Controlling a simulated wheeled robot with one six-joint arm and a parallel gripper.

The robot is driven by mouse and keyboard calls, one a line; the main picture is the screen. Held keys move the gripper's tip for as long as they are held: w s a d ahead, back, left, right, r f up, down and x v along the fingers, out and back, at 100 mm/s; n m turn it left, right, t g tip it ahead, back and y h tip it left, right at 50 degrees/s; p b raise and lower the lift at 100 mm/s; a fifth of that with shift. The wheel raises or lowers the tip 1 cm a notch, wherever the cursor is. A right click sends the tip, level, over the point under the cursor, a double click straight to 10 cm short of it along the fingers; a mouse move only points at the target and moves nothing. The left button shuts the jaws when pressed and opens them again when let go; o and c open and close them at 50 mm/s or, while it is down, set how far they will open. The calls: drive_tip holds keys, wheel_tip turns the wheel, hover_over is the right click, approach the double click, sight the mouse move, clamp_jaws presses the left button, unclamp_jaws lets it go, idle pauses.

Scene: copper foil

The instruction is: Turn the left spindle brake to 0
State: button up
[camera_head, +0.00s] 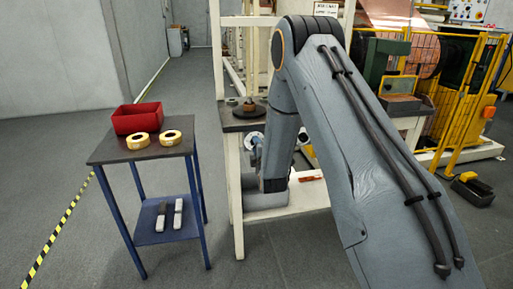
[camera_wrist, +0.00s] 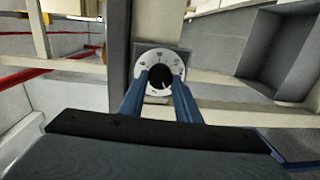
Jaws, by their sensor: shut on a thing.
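The spindle brake is a round white dial (camera_wrist: 172,60) with dark markings and a black centre knob (camera_wrist: 161,75), on a grey plate in the wrist view. My gripper (camera_wrist: 161,84) has its two blue fingers closed on either side of the black knob, gripping it. The dial's figures are too small to read with certainty, and the fingers cover its lower part.
A blue-legged table (camera_head: 125,154) with a red bin (camera_head: 137,118) and two yellow tape rolls (camera_head: 138,141) stands at left. The cream machine frame (camera_head: 232,185) is close beside my arm. Yellow fencing (camera_head: 470,95) stands at right. Grey floor at front left is clear.

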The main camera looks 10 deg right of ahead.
drive_tip(key=shift+n, duration=1)
drive_tip(key=o, duration=1)
drive_tip(key=shift+a, duration=0.1)
drive_tip(key=shift+o, duration=0.2)
drive_tip(key=shift+s, duration=0.1)
drive_tip(key=s, duration=0.7)
drive_tip(key=shift+s+r, duration=0.2)
drive_tip(key=shift+s, duration=0.15)
drive_tip(key=shift+a, duration=0.1)
